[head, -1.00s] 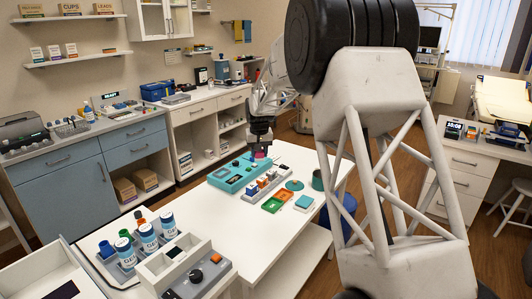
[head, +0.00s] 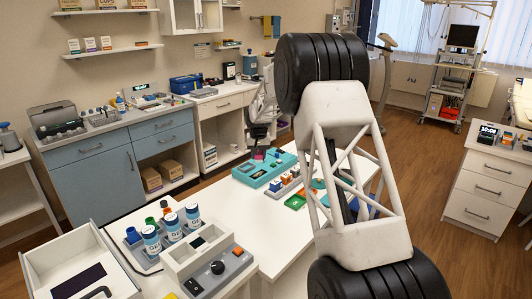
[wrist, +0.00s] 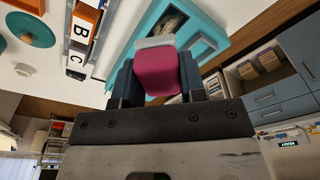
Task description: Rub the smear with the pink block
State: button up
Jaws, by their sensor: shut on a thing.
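My gripper (wrist: 157,78) is shut on the pink block (wrist: 158,72), which has a pale grey pad at its far end. The block also shows small and pink in the head view (head: 259,154), at the back edge of the teal device (head: 272,176) on the white table. In the wrist view the teal device (wrist: 205,12) lies beyond the block. Its dark panel (wrist: 168,20) carries a pale mark that looks like the smear, just past the pad. I cannot tell whether the pad touches the device.
A rack with lettered blocks (wrist: 82,45) stands alongside the device. Gel bottles (head: 172,227) and a grey control box (head: 218,268) stand at the table's front. Blue cabinets (head: 85,178) line the wall.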

jog(key=shift+w+a+f, duration=0.55)
jog(key=shift+a+f, duration=0.05)
jog(key=shift+a, duration=0.1)
jog(key=shift+w+a+f, duration=0.55)
jog(key=shift+a, duration=0.15)
jog(key=shift+f, duration=0.1)
